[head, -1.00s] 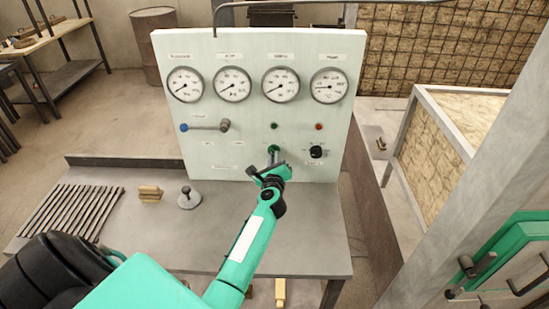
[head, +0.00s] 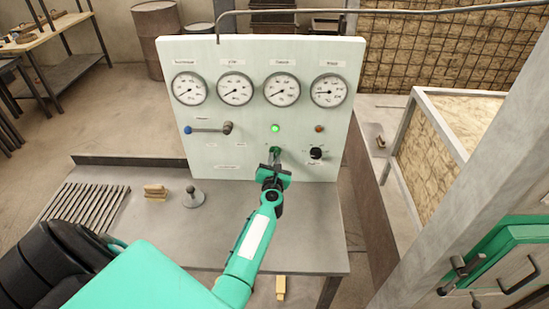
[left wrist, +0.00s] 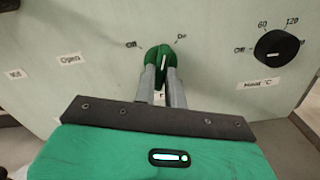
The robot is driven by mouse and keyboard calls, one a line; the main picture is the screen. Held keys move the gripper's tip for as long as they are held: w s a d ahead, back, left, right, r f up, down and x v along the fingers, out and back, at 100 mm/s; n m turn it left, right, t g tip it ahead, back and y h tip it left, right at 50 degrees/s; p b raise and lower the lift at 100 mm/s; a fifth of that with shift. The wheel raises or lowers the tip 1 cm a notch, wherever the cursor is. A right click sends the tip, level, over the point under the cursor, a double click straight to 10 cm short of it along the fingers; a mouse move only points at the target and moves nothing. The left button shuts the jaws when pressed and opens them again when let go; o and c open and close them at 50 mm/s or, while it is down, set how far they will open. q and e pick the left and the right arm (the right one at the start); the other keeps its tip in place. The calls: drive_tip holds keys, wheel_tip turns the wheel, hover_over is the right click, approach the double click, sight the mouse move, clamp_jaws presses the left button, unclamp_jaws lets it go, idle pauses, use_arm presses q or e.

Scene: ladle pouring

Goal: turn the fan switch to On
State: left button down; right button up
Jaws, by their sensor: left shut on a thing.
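The fan switch is a green knob (left wrist: 160,60) on the pale panel, between the labels "Off" at its left and "On" at its right in the left wrist view. Its white mark points about straight up, tilted slightly right. In the head view the knob (head: 274,151) shows just above my gripper. My left gripper (left wrist: 163,75) is shut on the knob, one finger on each side. It also shows in the head view (head: 273,165). A green lamp (head: 276,128) above the switch is lit. My right gripper is not in view.
The panel (head: 215,150) carries several gauges, a blue-ended lever (head: 208,129), a red lamp (head: 319,129) and a black dial (head: 316,152), also in the left wrist view (left wrist: 277,47). A brush (head: 155,191) and a grey knobbed weight (head: 194,198) stand on the bench (head: 160,235).

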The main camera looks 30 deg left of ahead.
use_arm(q)
drive_tip(key=m+p, duration=0.1)
drive_tip(key=m, duration=0.4)
drive_tip(key=shift+s+p, duration=0.1)
drive_tip(key=shift+p, duration=0.3)
idle(0.4)
drive_tip(key=c, duration=1.5)
unclamp_jaws()
drive_tip(key=shift+o, duration=0.2)
drive_tip(key=p+v, duration=0.1)
drive_tip(key=v, duration=1.2)
drive_tip(key=shift+s+p, duration=0.3)
drive_tip(key=shift+s, duration=0.1)
drive_tip(key=shift+d, duration=0.1)
drive_tip(key=shift+r, duration=0.1)
